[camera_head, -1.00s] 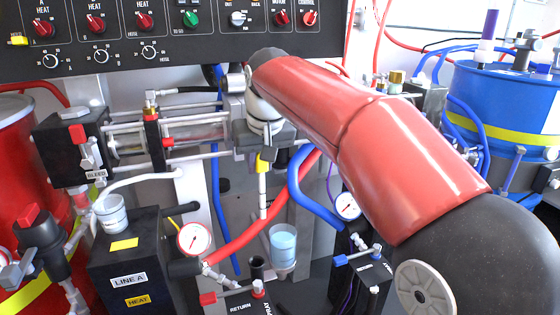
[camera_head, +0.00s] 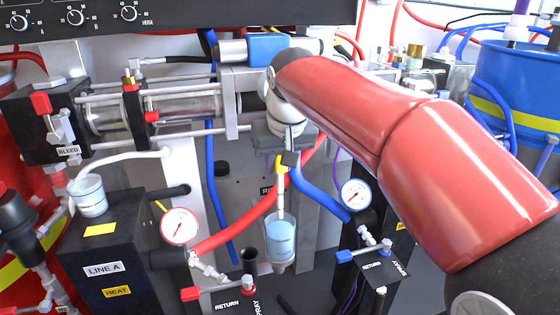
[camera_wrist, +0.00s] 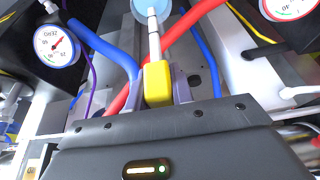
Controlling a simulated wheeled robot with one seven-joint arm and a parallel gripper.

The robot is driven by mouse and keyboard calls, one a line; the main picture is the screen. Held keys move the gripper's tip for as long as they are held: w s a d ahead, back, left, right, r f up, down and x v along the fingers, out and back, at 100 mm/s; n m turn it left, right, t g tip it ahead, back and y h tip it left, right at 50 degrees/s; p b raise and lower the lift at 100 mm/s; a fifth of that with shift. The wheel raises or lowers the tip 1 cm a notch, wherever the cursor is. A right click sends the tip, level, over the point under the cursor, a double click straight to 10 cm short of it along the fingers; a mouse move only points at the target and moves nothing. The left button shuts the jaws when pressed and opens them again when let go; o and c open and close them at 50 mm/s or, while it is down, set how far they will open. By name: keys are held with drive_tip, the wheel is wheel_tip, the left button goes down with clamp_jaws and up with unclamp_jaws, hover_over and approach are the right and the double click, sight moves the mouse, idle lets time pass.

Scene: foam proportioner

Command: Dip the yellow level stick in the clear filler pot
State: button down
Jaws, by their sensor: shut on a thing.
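My gripper (camera_head: 284,150) is shut on the yellow handle (camera_head: 281,166) of the level stick, which also shows in the wrist view (camera_wrist: 157,84). The stick hangs upright, its pale rod (camera_head: 280,195) pointing down. A clear pot with light blue liquid (camera_head: 280,240) stands directly below it. The rod's lower end meets the pot's mouth in the head view and overlaps the pot (camera_wrist: 150,8) in the wrist view. I cannot tell how far the tip is inside. A second, greyish clear cup (camera_head: 89,196) stands at the left with a white hose at it.
A red hose (camera_head: 235,230) and a blue hose (camera_head: 318,195) pass close around the stick and pot. Gauges (camera_head: 179,226) (camera_head: 355,195) stand on both sides. A black Line A box (camera_head: 120,255) is at left, and valves with red and blue handles lie in front.

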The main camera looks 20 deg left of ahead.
sight(279, 198)
drive_tip(key=shift+f+b, duration=2.95)
drive_tip(key=shift+f, duration=1.65)
wheel_tip(279, 198, up, 13)
drive_tip(key=p, duration=1.2)
drive_tip(key=shift+f, duration=0.2)
